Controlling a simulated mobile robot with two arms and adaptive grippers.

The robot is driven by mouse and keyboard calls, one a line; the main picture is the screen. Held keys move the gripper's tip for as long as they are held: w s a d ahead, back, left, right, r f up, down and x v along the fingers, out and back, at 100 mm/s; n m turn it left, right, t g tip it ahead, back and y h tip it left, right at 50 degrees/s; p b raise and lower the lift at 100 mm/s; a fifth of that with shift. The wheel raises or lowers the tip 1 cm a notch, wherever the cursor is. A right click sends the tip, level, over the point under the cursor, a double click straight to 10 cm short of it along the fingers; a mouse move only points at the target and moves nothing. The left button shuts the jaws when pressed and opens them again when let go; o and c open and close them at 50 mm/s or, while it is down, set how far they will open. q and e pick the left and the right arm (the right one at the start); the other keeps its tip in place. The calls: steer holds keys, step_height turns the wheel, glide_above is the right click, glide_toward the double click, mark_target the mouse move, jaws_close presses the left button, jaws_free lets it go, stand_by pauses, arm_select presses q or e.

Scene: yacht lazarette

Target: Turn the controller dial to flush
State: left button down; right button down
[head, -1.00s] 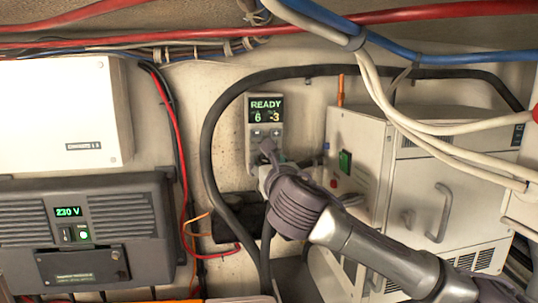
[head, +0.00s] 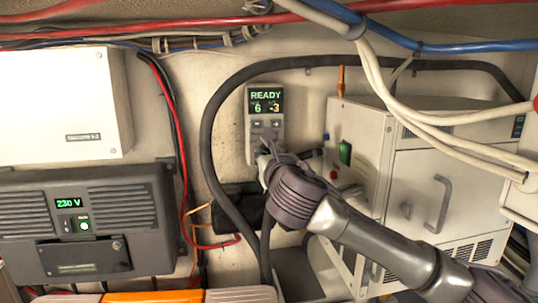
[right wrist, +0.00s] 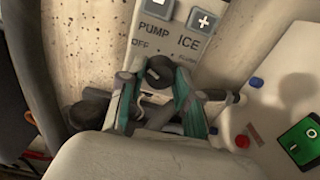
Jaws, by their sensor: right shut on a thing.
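The controller (head: 265,103) is a pale panel on the wall with a green display reading READY, 6 and -3, above two buttons. In the right wrist view, its lower face (right wrist: 170,47) shows the labels PUMP, OFF and ICE, with a small label at the right too small to read surely. The dark round dial (right wrist: 160,70) sits below these labels. My right gripper (right wrist: 158,88) is shut on the dial, a teal-lined finger on each side. In the head view, my right gripper (head: 266,152) covers the dial. Which label the dial points at is unclear. My left gripper is not in view.
A pale cabinet (head: 425,185) with a handle and a green switch stands close to the right. A black hose (head: 208,130) loops around the controller. A grey unit reading 230 V (head: 90,225) is at left. Pale cables (head: 400,110) hang above my right arm.

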steer(key=m+b, duration=0.7)
steer(key=m, duration=1.9)
steer(key=shift+f, duration=0.2)
steer(key=shift+m, duration=0.5)
steer(key=c, duration=0.8)
jaws_free()
